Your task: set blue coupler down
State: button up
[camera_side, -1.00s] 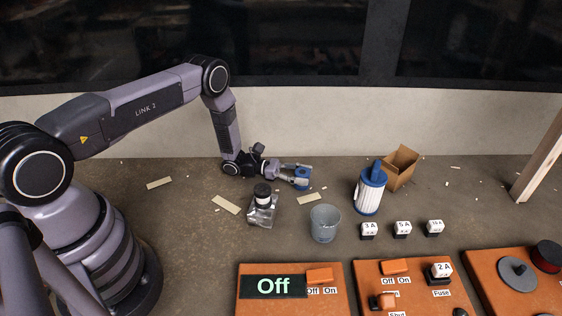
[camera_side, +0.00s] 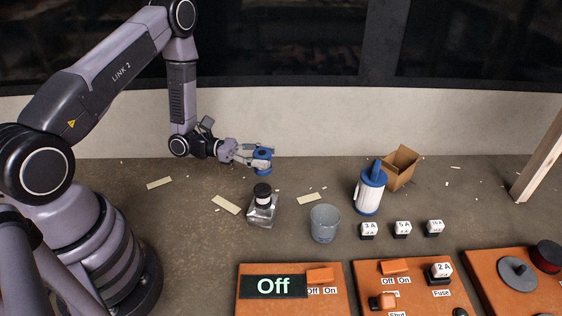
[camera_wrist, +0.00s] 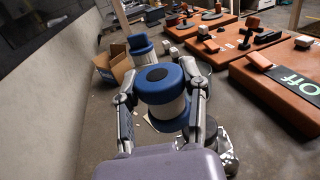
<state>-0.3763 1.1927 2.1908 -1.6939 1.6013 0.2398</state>
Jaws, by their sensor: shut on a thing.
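The blue coupler (camera_side: 262,160) is a short cylinder with blue ends and a pale middle band. My gripper (camera_side: 259,157) is shut on it, the fingers on either side of its body. In the side view it is near the back wall, and I cannot tell whether its base touches the floor. In the wrist view the coupler (camera_wrist: 160,88) stands out between both fingers, its blue top with a dark centre facing the camera.
A clear jar with a black lid (camera_side: 263,205) stands in front of my gripper. A grey bucket (camera_side: 325,223), a blue-and-white filter (camera_side: 370,190) and an open cardboard box (camera_side: 401,166) stand to the right. Orange panels (camera_side: 330,292) line the front. Pale strips (camera_side: 226,204) lie about.

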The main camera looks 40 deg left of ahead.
jog(key=s+d+r+m+g, duration=0.1)
jog(key=s+r+m+g, duration=0.2)
jog(key=s+m+g, duration=0.5)
jog(key=s+d+r+m+g, duration=0.1)
jog(key=s+r+m+g, duration=0.25)
jog(key=s+g, duration=0.75)
jog(key=s+a+m+g+y, duration=0.4)
jog(key=a+m+y, duration=0.2)
jog(key=a+y, duration=0.15)
jog(key=s+a+m+g+y, duration=0.35)
jog(key=a+m+y, duration=0.3)
jog(key=y, duration=0.25)
jog(key=w+a+f+m+t+y, duration=0.2)
jog(key=w+a+m+t+y, duration=0.7)
jog(key=m+y, duration=0.55)
jog(key=w+f+m+t, duration=0.2)
jog(key=f+t, duration=0.2)
jog(key=t, duration=0.1)
jog(key=w+d+f+m+t, duration=0.1)
jog(key=w+f+m+t, duration=0.2)
jog(key=t, duration=0.3)
jog(key=w+f+m+t+y, duration=0.1)
jog(key=w+f+m+t, duration=0.2)
jog(key=f+t, duration=0.2)
jog(key=shift+w+d+f+m+t, duration=0.1)
jog(key=shift+w+d+m+t, duration=0.05)
jog(key=shift+d+m+t, duration=0.1)
jog(key=shift+f, duration=2.1)
